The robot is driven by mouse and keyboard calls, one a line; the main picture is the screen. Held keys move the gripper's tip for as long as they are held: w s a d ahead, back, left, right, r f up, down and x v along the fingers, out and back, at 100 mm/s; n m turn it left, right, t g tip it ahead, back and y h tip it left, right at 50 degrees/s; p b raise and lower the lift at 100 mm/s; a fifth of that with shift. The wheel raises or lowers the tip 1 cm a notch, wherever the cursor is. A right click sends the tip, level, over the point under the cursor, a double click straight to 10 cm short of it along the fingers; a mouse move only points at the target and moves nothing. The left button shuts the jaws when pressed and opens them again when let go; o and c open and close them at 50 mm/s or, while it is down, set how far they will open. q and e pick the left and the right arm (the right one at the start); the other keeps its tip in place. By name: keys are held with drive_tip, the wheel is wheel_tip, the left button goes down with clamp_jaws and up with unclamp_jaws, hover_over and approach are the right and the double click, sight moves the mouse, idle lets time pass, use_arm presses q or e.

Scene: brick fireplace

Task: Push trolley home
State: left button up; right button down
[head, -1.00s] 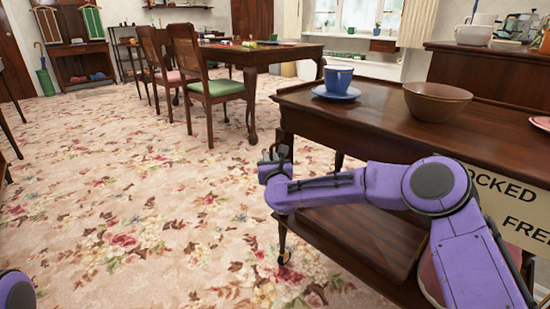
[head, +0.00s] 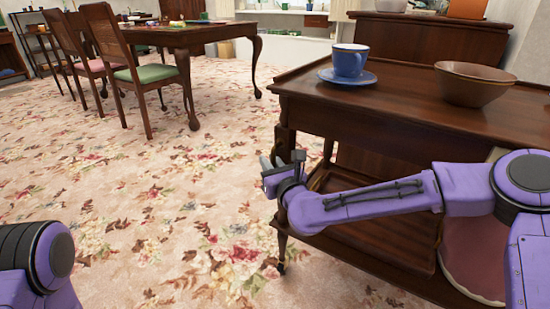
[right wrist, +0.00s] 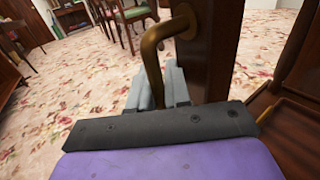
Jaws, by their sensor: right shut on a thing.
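The dark wooden trolley (head: 400,97) stands at the right in the head view, with a lower shelf (head: 385,248) and a front caster (head: 281,267) on the carpet. Its top bears a blue cup (head: 349,62) on a blue saucer (head: 330,77) and a brown bowl (head: 472,90). My right gripper (head: 277,163) is at the trolley's near left corner post. In the right wrist view its fingers (right wrist: 160,85) are shut on a curved brass handle (right wrist: 153,48) beside the dark post (right wrist: 215,55). My left arm shows only at the lower left; its gripper is out of view.
A dining table (head: 205,37) with chairs, one with a green seat (head: 146,74), stands at the back left. A dark cabinet (head: 425,42) is behind the trolley. A pink object (head: 468,255) is on the lower shelf. Flowered carpet (head: 130,190) lies clear at left and centre.

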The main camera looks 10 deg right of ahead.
use_arm(q)
drive_tip(key=shift+w+d, duration=0.15)
drive_tip(key=shift+w, duration=0.1)
use_arm(e)
drive_tip(key=shift+s+d, duration=0.35)
drive_tip(key=shift+s, duration=0.1)
drive_tip(key=shift+f, duration=0.1)
drive_tip(key=c, duration=1.2)
unclamp_jaws()
drive_tip(key=shift+o, duration=0.2)
drive_tip(key=shift+d, duration=0.1)
use_arm(q)
drive_tip(key=w+r+n+t+p, duration=0.1)
drive_tip(key=w+n+t+y+p, duration=0.1)
drive_tip(key=w, duration=0.1)
drive_tip(key=shift+r+t+p, duration=0.3)
drive_tip(key=shift+r, duration=0.1)
use_arm(e)
drive_tip(key=v, duration=1)
drive_tip(key=shift+s, duration=0.2)
